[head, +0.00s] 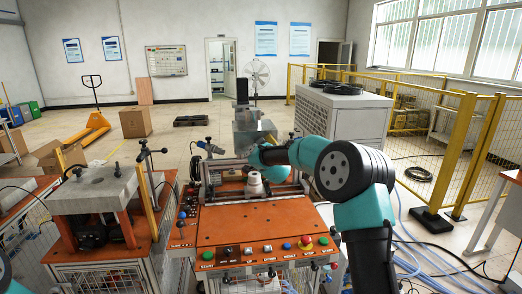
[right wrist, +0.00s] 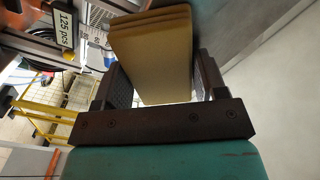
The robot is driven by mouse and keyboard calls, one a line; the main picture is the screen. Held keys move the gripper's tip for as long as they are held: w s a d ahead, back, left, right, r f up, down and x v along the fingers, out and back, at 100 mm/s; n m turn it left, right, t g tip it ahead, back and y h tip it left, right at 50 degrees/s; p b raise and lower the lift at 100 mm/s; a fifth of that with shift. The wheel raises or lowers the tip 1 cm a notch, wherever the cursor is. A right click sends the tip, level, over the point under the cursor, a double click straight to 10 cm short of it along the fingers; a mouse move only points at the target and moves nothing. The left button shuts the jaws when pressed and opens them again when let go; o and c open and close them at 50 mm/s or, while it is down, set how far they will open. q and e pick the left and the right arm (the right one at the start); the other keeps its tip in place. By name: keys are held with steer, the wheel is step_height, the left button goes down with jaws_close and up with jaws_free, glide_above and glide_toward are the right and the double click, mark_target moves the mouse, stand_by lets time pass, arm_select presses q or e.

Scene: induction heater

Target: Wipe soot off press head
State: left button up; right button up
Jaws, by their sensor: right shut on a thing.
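The press head (head: 254,130) is a grey metal block at the middle of the head view, above an orange-topped machine. My right arm reaches in from the right; its gripper is below the press head and mostly hidden there. In the right wrist view my right gripper (right wrist: 155,85) is shut on a yellow sponge-like pad (right wrist: 150,48). The pad lies close to a smooth grey surface (right wrist: 285,90); I cannot tell if they touch. Soot is not discernible. My left gripper is out of view; only a bit of the left arm shows at the lower left.
The orange machine top (head: 245,226) has buttons along its front edge. A white conical part (head: 254,184) stands under the press head area. A second press (head: 95,195) stands at the left. A grey cabinet (head: 345,113) and yellow fencing (head: 465,150) are at the right.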

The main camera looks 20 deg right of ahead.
steer(key=shift+d, duration=0.1)
stand_by(0.3)
steer(key=shift+s+d, duration=0.15)
steer(key=shift+d, duration=0.75)
steer(key=shift+s+d, duration=0.15)
steer(key=shift+d, duration=0.7)
steer(key=shift+c, duration=0.3)
steer(key=shift+s+d, duration=0.1)
steer(key=shift+w+a, duration=0.25)
steer(key=shift+a, duration=0.7)
steer(key=shift+w+a, duration=0.25)
steer(key=shift+a, duration=0.65)
steer(key=shift+a, duration=0.2)
steer(key=shift+w+a, duration=0.2)
steer(key=shift+a, duration=0.7)
steer(key=shift+w+a, duration=0.15)
steer(key=shift+a, duration=0.7)
